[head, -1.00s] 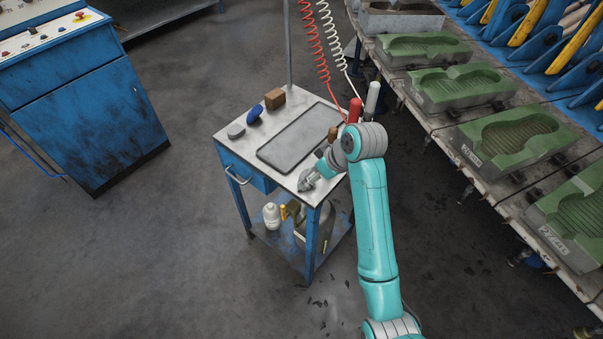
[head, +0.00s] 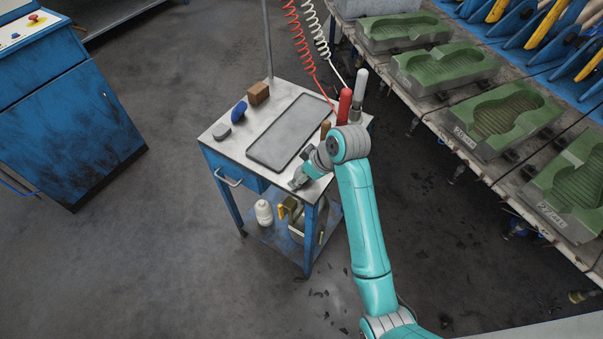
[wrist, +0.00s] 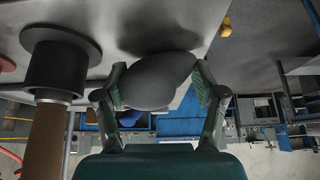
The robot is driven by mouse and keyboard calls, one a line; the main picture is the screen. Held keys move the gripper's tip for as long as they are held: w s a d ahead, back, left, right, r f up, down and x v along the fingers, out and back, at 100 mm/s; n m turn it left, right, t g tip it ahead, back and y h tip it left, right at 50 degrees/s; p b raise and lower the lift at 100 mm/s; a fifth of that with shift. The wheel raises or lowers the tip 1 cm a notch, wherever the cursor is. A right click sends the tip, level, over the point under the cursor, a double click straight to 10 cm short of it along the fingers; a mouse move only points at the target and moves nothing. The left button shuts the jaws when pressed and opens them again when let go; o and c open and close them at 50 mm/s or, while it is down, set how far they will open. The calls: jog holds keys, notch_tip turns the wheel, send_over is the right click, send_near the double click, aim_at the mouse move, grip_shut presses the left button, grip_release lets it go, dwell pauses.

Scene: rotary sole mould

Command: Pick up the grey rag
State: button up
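The grey rag is a smooth, rounded grey lump (wrist: 155,82) in the wrist view, which shows the tabletop at the top of the picture. My gripper (wrist: 157,90) has one finger on each side of the rag, and both pads appear to touch it. A dark shadow lies on the tabletop beside the rag. I cannot tell whether the rag rests on the surface or is slightly above it. In the head view my gripper (head: 297,181) is low over the front right corner of the cart's top (head: 234,145); the rag is too small there to make out clearly.
A dark tray (head: 290,133), a brown block (head: 258,93), a blue object (head: 239,111) and a grey puck (head: 221,131) are on the cart. A red bottle (head: 344,106) and a brown-handled tool (wrist: 46,140) stand near my gripper. Green moulds (head: 505,118) line the right bench.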

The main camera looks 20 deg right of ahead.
notch_tip(320, 180, up, 10)
dwell(0.7)
